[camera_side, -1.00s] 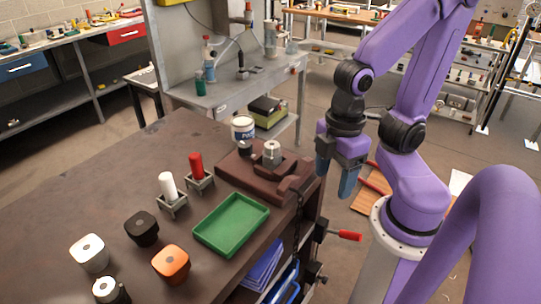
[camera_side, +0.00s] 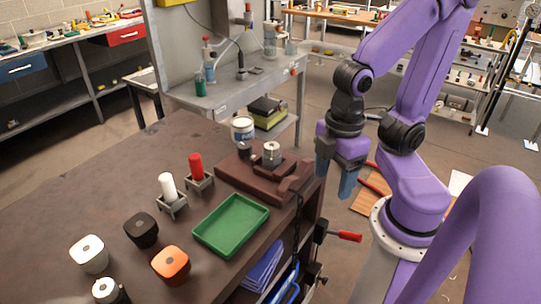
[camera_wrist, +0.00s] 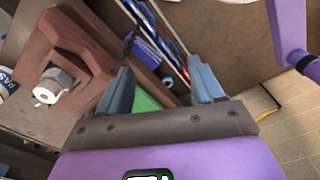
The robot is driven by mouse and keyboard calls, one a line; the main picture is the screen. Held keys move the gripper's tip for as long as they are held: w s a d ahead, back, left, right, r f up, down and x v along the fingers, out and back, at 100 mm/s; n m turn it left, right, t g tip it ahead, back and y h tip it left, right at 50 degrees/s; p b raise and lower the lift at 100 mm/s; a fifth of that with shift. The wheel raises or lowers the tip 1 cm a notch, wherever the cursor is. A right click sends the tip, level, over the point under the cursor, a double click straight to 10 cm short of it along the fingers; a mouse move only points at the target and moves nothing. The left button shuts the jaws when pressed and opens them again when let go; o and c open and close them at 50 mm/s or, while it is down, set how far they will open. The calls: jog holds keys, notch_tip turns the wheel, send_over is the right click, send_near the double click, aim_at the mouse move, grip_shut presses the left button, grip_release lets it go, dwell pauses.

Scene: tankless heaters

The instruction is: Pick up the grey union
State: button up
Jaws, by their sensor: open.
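The grey union (camera_side: 271,151) is a short metallic fitting standing upright on the brown vise-like fixture (camera_side: 240,172) at the table's right end. In the wrist view the union (camera_wrist: 52,84) shows at the left with its round hole. My gripper (camera_side: 336,181) hangs to the right of the fixture, past the table's edge, with its blue fingers pointing down. In the wrist view the two blue fingers are apart, and nothing is held between them. The gripper is clear of the union.
A green tray (camera_side: 231,226), a white cylinder (camera_side: 167,186) and a red cylinder (camera_side: 196,166) in grey holders stand left of the fixture. A white tin (camera_side: 243,128) is behind it. Black, white and orange blocks sit at the front left. A red-handled clamp (camera_side: 343,235) juts from the table edge.

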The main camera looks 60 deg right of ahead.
jog(key=shift+o, duration=0.3)
jog(key=n+t+h, duration=0.5)
jog(key=n+h, duration=0.5)
jog(key=h, duration=0.3)
send_near(273, 146)
jog(key=x, duration=0.6)
jog(key=shift+w+d+f, duration=0.1)
jog(key=shift+w+f, duration=0.1)
jog(key=shift+w, duration=0.15)
jog(key=shift+f+x, duration=0.15)
jog(key=shift+x, duration=1.3)
jog(key=shift+f+x, duration=0.1)
jog(key=shift+x, duration=1.35)
jog(key=shift+s, duration=0.15)
grip_shut()
